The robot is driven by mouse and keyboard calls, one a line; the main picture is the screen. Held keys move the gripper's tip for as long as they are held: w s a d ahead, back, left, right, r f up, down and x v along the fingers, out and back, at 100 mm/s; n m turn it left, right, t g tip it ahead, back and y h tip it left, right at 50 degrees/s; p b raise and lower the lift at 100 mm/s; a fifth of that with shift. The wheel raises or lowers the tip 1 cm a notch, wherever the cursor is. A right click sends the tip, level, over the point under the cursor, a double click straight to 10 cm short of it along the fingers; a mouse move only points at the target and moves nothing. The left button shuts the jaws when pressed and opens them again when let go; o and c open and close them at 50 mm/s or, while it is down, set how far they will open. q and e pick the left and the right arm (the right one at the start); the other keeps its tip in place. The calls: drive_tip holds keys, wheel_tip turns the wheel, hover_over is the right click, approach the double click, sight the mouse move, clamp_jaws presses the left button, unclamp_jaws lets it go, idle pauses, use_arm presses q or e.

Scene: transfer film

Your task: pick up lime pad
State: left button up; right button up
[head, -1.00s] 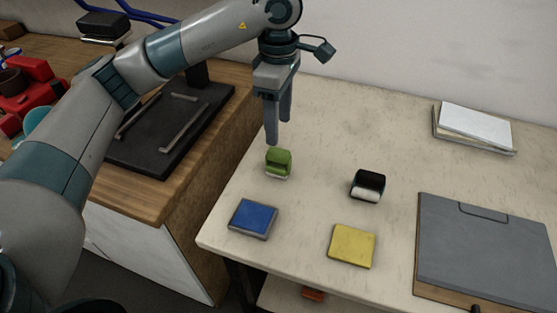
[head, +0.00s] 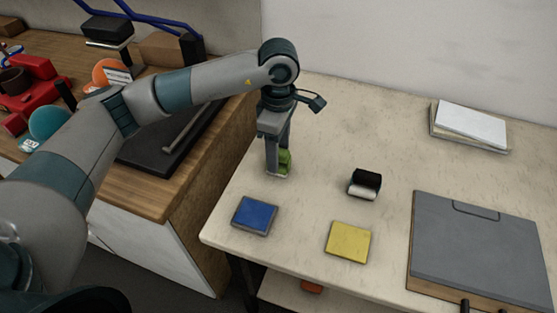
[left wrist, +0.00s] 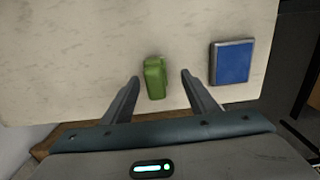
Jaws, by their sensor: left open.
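In the left wrist view the green block (left wrist: 155,78) lies between the two open fingertips (left wrist: 159,76), with a gap visible on each side. My right gripper is not in view.
A blue pad (head: 255,215), a yellow pad (head: 348,241) and a black-and-white block (head: 365,184) stand nearby on the table. A grey clipboard (head: 480,250) and a stack of paper (head: 470,125) lie to the right. A wooden counter (head: 160,198) stands left.

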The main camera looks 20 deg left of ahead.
use_arm(q)
drive_tip(key=shift+w+f+p, duration=0.15)
drive_tip(key=shift+f+p, duration=0.5)
drive_tip(key=shift+p, duration=0.05)
drive_tip(key=f, duration=0.1)
drive_tip(key=f+p, duration=0.1)
drive_tip(key=f, duration=0.1)
drive_tip(key=shift+w+a+p, duration=0.15)
drive_tip(key=shift+w+p, duration=0.05)
drive_tip(key=shift+p, duration=0.1)
drive_tip(key=shift+f, duration=0.45)
drive_tip(key=c, duration=1.2)
